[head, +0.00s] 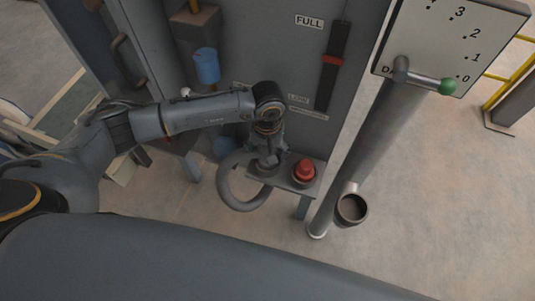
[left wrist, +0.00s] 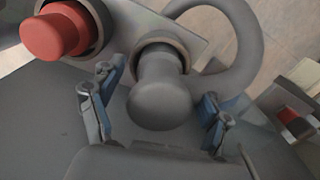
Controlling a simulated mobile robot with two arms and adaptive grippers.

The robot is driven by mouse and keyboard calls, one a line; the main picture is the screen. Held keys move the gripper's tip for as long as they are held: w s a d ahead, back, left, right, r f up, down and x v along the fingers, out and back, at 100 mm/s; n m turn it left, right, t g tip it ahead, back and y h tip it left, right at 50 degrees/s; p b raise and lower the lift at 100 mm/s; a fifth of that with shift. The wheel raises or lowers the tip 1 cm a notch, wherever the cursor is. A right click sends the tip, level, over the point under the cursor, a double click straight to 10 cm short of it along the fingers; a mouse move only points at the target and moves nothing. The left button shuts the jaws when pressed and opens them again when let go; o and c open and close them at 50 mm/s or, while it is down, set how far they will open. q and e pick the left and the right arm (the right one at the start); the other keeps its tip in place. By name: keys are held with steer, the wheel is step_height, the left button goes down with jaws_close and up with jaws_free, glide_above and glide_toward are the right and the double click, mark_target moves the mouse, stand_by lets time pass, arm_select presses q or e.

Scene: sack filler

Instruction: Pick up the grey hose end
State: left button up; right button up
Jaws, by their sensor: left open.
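The grey hose end (left wrist: 160,95) is a rounded knob-like piece standing in a round collar on a small shelf, seen in the left wrist view. Its grey hose (head: 227,190) hangs in a loop below the shelf in the head view. My left gripper (head: 268,154) is over the shelf from above and hides most of the hose end there. In the left wrist view my left gripper (left wrist: 157,92) is open, one blue-padded finger on each side of the hose end, with visible gaps. My right gripper is not in view.
A red button (head: 305,170) sits on the shelf (head: 299,185) close beside the hose end. A sloping grey pipe with an open spout (head: 352,208) and a green-knobbed lever (head: 447,87) on a dial board stand to the right.

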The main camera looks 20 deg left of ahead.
arm_select(q)
steer(key=c, duration=1.3)
steer(key=shift+c, duration=0.2)
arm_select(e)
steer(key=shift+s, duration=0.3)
